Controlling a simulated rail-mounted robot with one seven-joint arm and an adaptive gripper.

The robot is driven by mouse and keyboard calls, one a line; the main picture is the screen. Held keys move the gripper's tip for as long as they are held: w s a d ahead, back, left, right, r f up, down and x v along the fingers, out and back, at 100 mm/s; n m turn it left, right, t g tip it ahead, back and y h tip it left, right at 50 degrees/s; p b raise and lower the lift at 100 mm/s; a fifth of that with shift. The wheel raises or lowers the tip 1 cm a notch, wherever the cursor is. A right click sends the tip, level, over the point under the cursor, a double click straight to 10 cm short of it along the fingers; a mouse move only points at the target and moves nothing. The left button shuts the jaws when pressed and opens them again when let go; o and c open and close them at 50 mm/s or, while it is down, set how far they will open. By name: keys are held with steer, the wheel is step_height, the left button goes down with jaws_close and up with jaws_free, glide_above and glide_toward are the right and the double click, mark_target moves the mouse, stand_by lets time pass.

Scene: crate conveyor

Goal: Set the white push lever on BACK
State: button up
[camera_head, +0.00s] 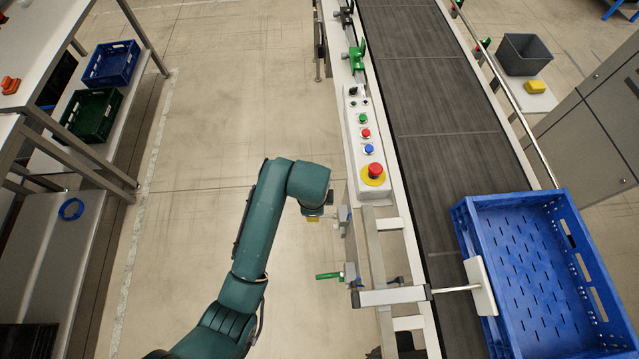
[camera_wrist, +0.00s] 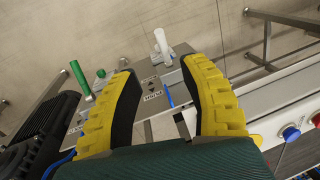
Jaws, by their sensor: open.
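The white push lever (camera_wrist: 161,42) stands up from a grey bracket in the wrist view, just beyond and between my fingertips. A pale shape beside my wrist in the head view may be the same lever, but it is too small to tell. My gripper (camera_wrist: 160,70) is open, its yellow and black fingers apart with nothing between the pads. It also shows in the head view (camera_head: 316,217), left of the conveyor frame, with its fingers mostly hidden. A label plate (camera_wrist: 152,92) with lettering and a blue mark lies below the lever. Which labelled position the lever is in cannot be read.
A green-handled lever (camera_wrist: 81,80) stands left of my fingers; it also shows in the head view (camera_head: 328,275). The button panel (camera_head: 354,136) is beyond my gripper. A pusher plate (camera_head: 480,286) is by a blue crate (camera_head: 470,232) on the belt (camera_head: 425,80).

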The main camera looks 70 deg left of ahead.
mark_target(325, 216)
steer(key=f+b, duration=0.1)
steer(key=f, duration=0.4)
steer(key=a+f+b, duration=0.1)
steer(key=f, duration=0.4)
steer(key=w+a+f+b, duration=0.1)
steer(key=f, duration=0.3)
steer(key=shift+a+f+b, duration=0.2)
steer(key=shift+f+b, duration=0.1)
steer(key=shift+f, duration=0.1)
jaws_close()
